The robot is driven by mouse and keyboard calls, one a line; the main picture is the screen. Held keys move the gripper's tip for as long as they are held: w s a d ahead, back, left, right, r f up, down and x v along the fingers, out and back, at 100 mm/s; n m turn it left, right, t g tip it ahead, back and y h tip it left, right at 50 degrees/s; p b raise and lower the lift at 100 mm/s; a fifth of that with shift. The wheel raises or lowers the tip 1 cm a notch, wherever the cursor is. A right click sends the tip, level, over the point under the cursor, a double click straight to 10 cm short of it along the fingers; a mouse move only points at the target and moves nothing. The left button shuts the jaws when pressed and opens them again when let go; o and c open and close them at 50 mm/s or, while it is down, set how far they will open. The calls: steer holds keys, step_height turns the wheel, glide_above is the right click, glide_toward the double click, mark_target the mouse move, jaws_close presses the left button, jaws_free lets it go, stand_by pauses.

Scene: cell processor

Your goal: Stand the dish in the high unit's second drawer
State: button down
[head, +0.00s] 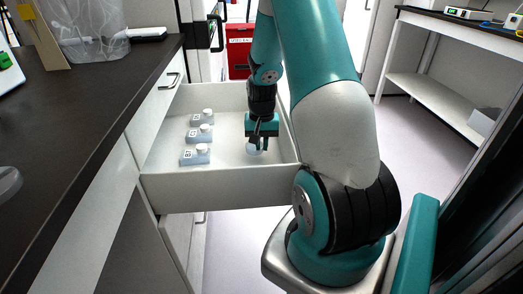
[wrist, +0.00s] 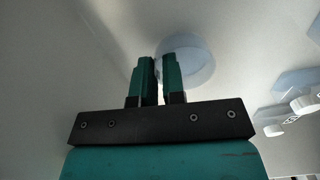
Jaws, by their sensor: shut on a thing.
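My gripper (head: 259,142) reaches down into an open white drawer (head: 218,189) that stands out from the cabinet on the left. It is shut on a small round translucent dish (head: 254,149), which shows below the fingertips, inside the drawer near its right side. In the wrist view the dish (wrist: 190,62) appears pale and round at the tips of my gripper (wrist: 157,62), with the drawer floor behind it. The fingers hide part of the dish. I cannot tell whether the dish touches the drawer floor.
Several grey-blue labelled blocks with white round caps, one of them here (head: 195,154), stand in a row along the drawer's left side. The dark worktop (head: 95,110) lies to the left, with a clear bin (head: 90,30). A red box (head: 239,52) stands behind the drawer.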

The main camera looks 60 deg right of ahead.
steer(key=shift+f, duration=0.9)
steer(key=shift+f, duration=0.1)
steer(key=c, duration=1.2)
jaws_free()
